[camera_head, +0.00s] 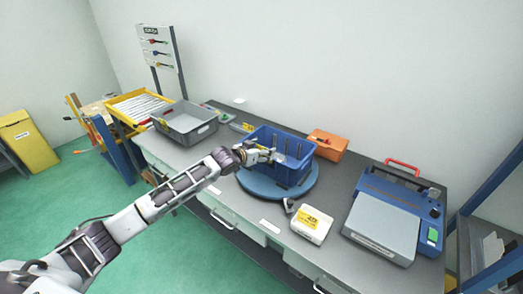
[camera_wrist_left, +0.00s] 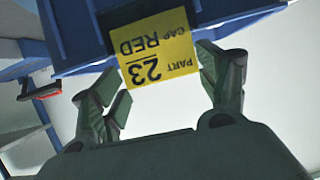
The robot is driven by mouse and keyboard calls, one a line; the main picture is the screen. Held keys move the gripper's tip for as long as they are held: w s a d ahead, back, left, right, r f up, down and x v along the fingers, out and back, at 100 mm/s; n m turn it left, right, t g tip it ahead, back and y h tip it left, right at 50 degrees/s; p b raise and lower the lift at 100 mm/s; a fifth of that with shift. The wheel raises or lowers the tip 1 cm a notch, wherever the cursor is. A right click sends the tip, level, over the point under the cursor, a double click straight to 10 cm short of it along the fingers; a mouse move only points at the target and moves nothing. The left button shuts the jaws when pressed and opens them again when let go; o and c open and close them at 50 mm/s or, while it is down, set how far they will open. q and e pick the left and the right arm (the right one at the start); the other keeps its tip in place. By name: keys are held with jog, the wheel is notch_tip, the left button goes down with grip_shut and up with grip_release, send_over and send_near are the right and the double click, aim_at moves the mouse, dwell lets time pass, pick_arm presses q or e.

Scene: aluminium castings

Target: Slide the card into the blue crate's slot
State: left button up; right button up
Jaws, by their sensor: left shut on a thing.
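The blue crate (camera_head: 290,170) stands on a round blue turntable (camera_head: 309,190) on the grey bench, with upright dividers inside. My left gripper (camera_head: 264,155) is at the crate's left side. In the left wrist view, my left gripper (camera_wrist_left: 162,82) is shut on the yellow card (camera_wrist_left: 155,50), which reads "PART 23 CAP RED" upside down. The card lies against or just in front of the crate's blue wall (camera_wrist_left: 240,15); I cannot tell whether its far edge is in the slot. The slot itself is not clear. My right gripper is not in view.
A grey tray (camera_head: 187,125) stands left of the crate. An orange box (camera_head: 328,145) is behind it. A white box with a yellow label (camera_head: 311,225) is in front, and a blue-and-grey machine (camera_head: 385,222) stands at right.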

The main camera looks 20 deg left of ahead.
pick_arm(q)
jog(key=shift+f+b, duration=0.35)
jog(key=shift+f, duration=0.5)
jog(key=o, duration=0.9)
jog(key=shift+c, duration=0.2)
jog(key=shift+s, duration=0.15)
jog(key=v, duration=1.1)
jog(key=shift+s+a, duration=0.15)
jog(key=shift+s, duration=0.2)
jog(key=shift+r, duration=0.1)
dwell(0.8)
